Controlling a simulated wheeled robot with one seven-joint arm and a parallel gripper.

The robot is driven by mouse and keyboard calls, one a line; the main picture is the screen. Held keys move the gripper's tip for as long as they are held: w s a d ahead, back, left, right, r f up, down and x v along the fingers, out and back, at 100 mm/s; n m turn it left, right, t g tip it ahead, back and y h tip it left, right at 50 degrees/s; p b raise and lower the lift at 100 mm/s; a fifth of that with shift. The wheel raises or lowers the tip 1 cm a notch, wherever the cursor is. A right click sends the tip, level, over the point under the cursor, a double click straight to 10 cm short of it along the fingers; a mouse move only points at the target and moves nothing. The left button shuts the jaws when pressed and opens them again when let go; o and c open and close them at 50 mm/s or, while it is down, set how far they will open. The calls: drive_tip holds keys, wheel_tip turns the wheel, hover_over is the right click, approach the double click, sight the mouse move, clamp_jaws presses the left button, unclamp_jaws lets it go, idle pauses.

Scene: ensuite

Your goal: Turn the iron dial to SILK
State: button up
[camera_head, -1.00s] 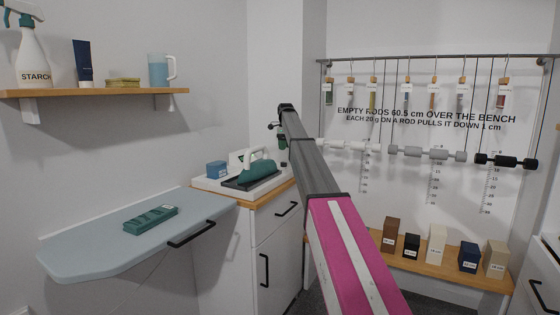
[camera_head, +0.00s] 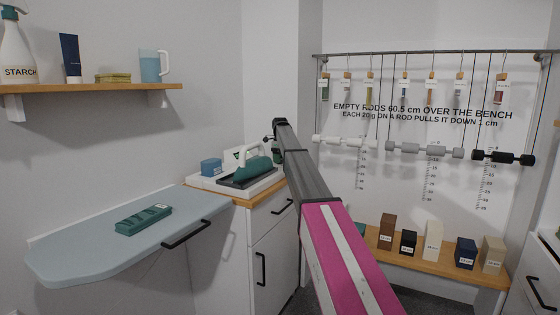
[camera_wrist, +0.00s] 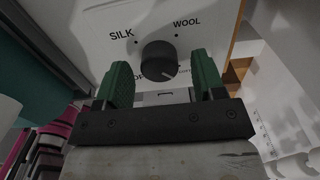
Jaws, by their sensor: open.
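The dial (camera_wrist: 158,58) is a round black knob on a pale panel in the wrist view. SILK is printed at its upper left and WOOL at its upper right. Two lower labels are partly hidden by my fingers. A small light mark on the knob faces the lower right. My gripper (camera_wrist: 161,72) is open, with one green finger on each side of the knob and a visible gap on both sides. In the head view the teal iron (camera_head: 255,167) rests on a white-edged station (camera_head: 215,184); my arm hides most of my gripper there.
A blue-grey ironing board (camera_head: 85,250) with a green tray-like item (camera_head: 144,219) stands at the left. Hanging rods (camera_head: 425,150) and a low bench with several boxes (camera_head: 432,240) are at the right.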

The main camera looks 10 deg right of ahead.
drive_tip(key=shift+f, duration=0.35)
drive_tip(key=shift+c, duration=0.3)
drive_tip(key=c, duration=0.9)
drive_tip(key=shift+o, duration=0.2)
